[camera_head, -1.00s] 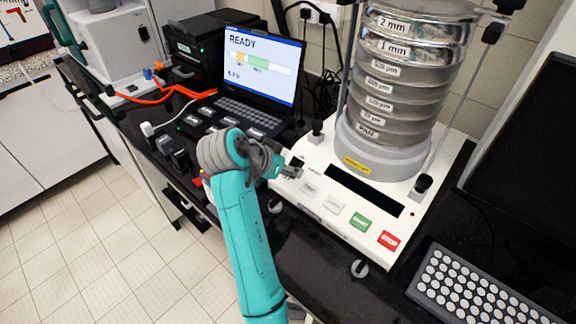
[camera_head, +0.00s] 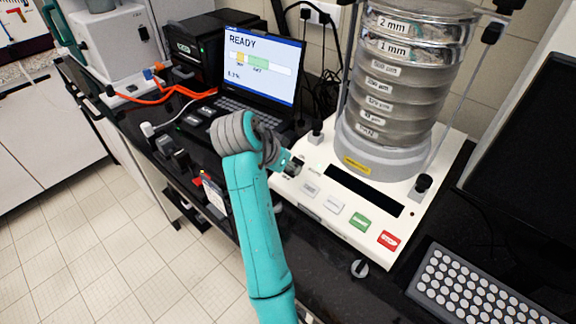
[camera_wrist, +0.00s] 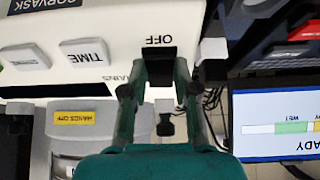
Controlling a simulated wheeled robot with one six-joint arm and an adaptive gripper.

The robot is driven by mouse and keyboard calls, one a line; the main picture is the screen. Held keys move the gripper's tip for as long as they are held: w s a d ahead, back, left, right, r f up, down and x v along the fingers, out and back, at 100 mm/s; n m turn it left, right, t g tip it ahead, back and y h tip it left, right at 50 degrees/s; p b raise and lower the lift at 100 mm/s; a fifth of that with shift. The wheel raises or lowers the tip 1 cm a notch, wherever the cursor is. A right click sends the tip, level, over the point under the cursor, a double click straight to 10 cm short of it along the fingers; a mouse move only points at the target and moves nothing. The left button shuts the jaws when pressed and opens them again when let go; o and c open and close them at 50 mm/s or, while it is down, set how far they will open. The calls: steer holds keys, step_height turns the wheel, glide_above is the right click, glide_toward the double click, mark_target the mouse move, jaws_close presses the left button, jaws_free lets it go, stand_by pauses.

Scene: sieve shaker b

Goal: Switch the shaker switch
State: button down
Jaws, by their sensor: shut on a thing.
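The sieve shaker (camera_head: 311,213) has a white base carrying a round stack of metal sieves. Its black mains switch (camera_wrist: 158,66) shows in the wrist view, between the printed words OFF and MAINS on the base's corner. My gripper (camera_wrist: 159,90) is shut on this switch, with one finger on each side of it. In the head view my gripper (camera_head: 292,164) is at the base's left corner, and the switch is mostly hidden there by the gripper. I cannot tell the switch's exact tilt.
Grey buttons, a green button (camera_head: 360,222) and a red STOP button (camera_head: 389,240) line the base's front. A laptop (camera_head: 262,68) reading READY stands behind my gripper to the left. A keyboard (camera_head: 484,290) and dark monitor (camera_head: 530,165) are at the right.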

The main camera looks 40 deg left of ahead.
steer(key=shift+w+r+g, duration=0.1)
steer(key=shift+g, duration=0.7)
steer(key=c, duration=0.9)
jaws_free()
